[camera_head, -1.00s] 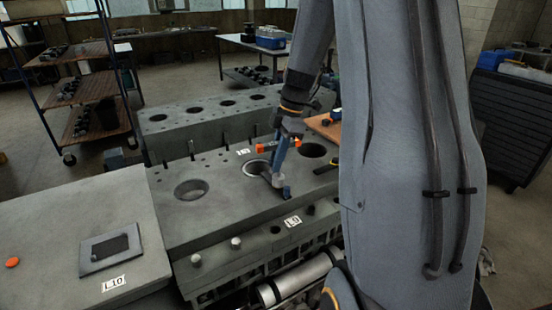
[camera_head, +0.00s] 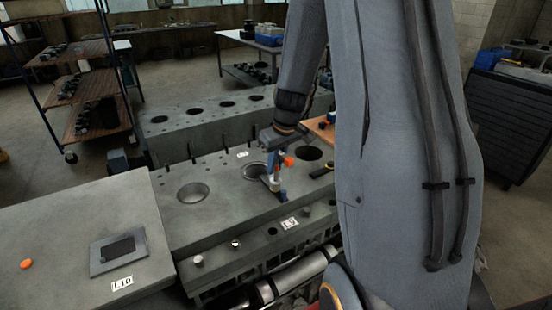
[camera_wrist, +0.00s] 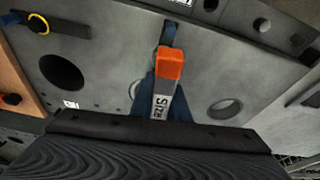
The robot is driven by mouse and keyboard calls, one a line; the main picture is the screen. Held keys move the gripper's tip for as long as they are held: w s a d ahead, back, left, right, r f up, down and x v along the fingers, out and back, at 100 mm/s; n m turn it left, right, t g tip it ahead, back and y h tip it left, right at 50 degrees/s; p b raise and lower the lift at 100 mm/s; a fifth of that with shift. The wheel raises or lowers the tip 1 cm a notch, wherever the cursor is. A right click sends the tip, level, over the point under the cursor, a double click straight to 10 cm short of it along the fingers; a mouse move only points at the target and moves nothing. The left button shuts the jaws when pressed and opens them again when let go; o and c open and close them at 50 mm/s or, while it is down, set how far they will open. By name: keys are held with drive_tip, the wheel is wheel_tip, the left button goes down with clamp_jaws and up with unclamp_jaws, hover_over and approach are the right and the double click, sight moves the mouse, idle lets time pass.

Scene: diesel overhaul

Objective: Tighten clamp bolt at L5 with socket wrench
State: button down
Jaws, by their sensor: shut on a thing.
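My gripper (camera_head: 271,160) points down over the engine block (camera_head: 222,215), beside the middle of its three large bores. It is shut on the socket wrench (camera_head: 288,161), whose orange end sticks out to the right in the head view. In the wrist view the wrench (camera_wrist: 171,62) shows an orange end and a grey bar with lettering, between my blue fingers (camera_wrist: 163,105). A blue clamp (camera_head: 282,195) sits at the bore's front edge, under the wrench; part of it shows in the wrist view (camera_wrist: 171,34). The clamp bolt is hidden, and I cannot tell how the socket sits on it.
A grey bench with a flat plate (camera_head: 119,254) and an L10 label (camera_head: 122,284) stands at left. A black-and-yellow tool (camera_head: 322,170) lies near the right bore. A shelf rack (camera_head: 84,86) and a second block (camera_head: 205,121) stand behind. My arm hides the right side.

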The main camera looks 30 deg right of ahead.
drive_tip(key=shift+w+m+h, duration=0.1)
drive_tip(key=shift+m+h, duration=0.2)
drive_tip(key=shift+m, duration=0.8)
drive_tip(key=m, duration=0.3)
drive_tip(key=shift+d+h, duration=0.1)
drive_tip(key=shift+h, duration=0.3)
drive_tip(key=shift+w+f+m+b, duration=0.1)
drive_tip(key=shift+m+b, duration=0.5)
drive_tip(key=m+b, duration=0.2)
drive_tip(key=b, duration=0.2)
drive_tip(key=shift+w+f+m+h, duration=0.1)
drive_tip(key=shift+w+m+h, duration=0.05)
drive_tip(key=shift+m+h, duration=0.25)
drive_tip(key=shift+d+r+m+g+b, duration=0.1)
drive_tip(key=shift+r+m+g+b, duration=0.15)
drive_tip(key=shift+m+b, duration=0.45)
drive_tip(key=shift+r, duration=0.1)
drive_tip(key=shift+r+p, duration=0.6)
drive_tip(key=shift+r, duration=0.05)
drive_tip(key=shift+p, duration=0.35)
